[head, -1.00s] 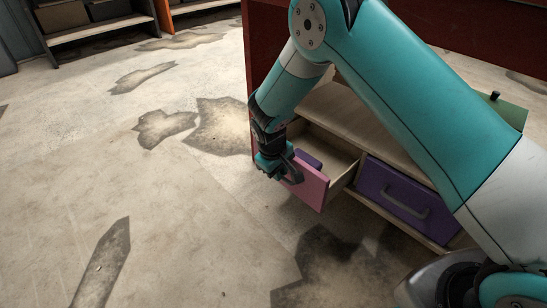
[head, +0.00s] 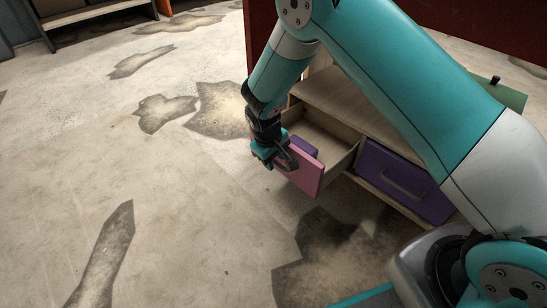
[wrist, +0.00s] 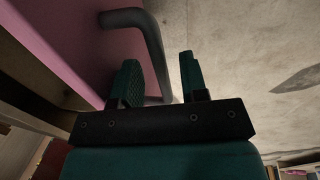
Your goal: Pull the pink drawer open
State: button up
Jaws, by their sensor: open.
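The pink drawer (head: 304,172) stands pulled well out of the low wooden cabinet (head: 345,102), and its bare wooden inside shows. My gripper (head: 283,161) is at the outer face of its front, which hides the handle in the head view. In the wrist view the pink front (wrist: 75,40) fills the left. Its grey bent handle (wrist: 152,45) comes down between my two fingers (wrist: 160,80). The fingers are apart, with gaps visible beside the handle. I cannot tell if either touches it.
A shut purple drawer (head: 402,184) with a grey handle is to the right of the pink one. A small purple thing (head: 303,146) shows just behind the pink front. A dark red panel (head: 440,40) stands behind. The patchy concrete floor (head: 180,200) is clear to the left.

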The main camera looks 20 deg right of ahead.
jog(key=shift+r, duration=0.1)
jog(key=a+r+p, duration=0.1)
jog(key=r+p, duration=0.2)
jog(key=r, duration=0.5)
jog(key=s+a+r+p, duration=0.1)
jog(key=r+p, duration=0.3)
jog(key=r, duration=0.5)
jog(key=shift+s+a, duration=0.25)
jog(key=shift+a, duration=0.25)
jog(key=s+r+y, duration=0.3)
jog(key=s+r, duration=0.8)
jog(key=r, duration=0.4)
jog(key=s+r+n+y, duration=0.1)
jog(key=s+r, duration=0.1)
jog(key=s, duration=0.4)
jog(key=s+d+r+g+y, duration=0.1)
jog(key=s+r, duration=0.1)
jog(key=s, duration=0.3)
jog(key=s+r+n+y, duration=0.1)
jog(key=s+r, duration=0.2)
jog(key=s, duration=0.3)
notch_tip(320, 180, up, 37)
jog(key=p, duration=3.8)
jog(key=shift+w+d, duration=0.15)
jog(key=shift+w, duration=0.05)
